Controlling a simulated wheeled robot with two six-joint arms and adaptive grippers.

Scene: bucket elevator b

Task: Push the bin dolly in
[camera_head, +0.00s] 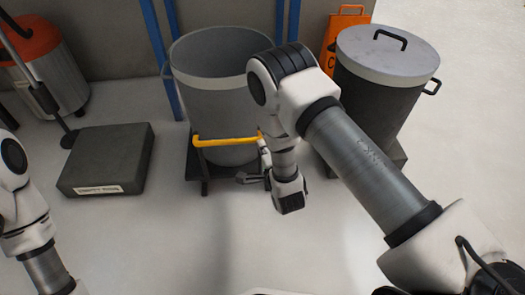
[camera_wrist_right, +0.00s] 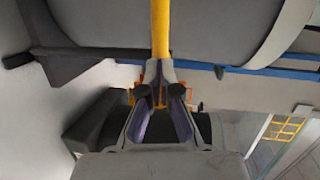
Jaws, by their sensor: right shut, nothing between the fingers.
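The bin dolly is a dark low frame (camera_head: 203,170) with a yellow handle bar (camera_head: 225,142) across its front. It carries a large grey open bin (camera_head: 215,105), standing between blue posts. My right gripper (camera_head: 262,153) is at the right end of the handle, partly hidden by my own arm. In the right wrist view, its fingers (camera_wrist_right: 160,85) are shut and empty, with their tips up against or very near the yellow bar (camera_wrist_right: 161,30); I cannot tell whether they touch. The left arm shows at the left edge, but its gripper is out of view.
A lidded dark bin (camera_head: 380,95) stands close on the right, with an orange sign (camera_head: 344,30) behind it. Blue posts (camera_head: 160,50) rise beside the grey bin. The floor in front is clear.

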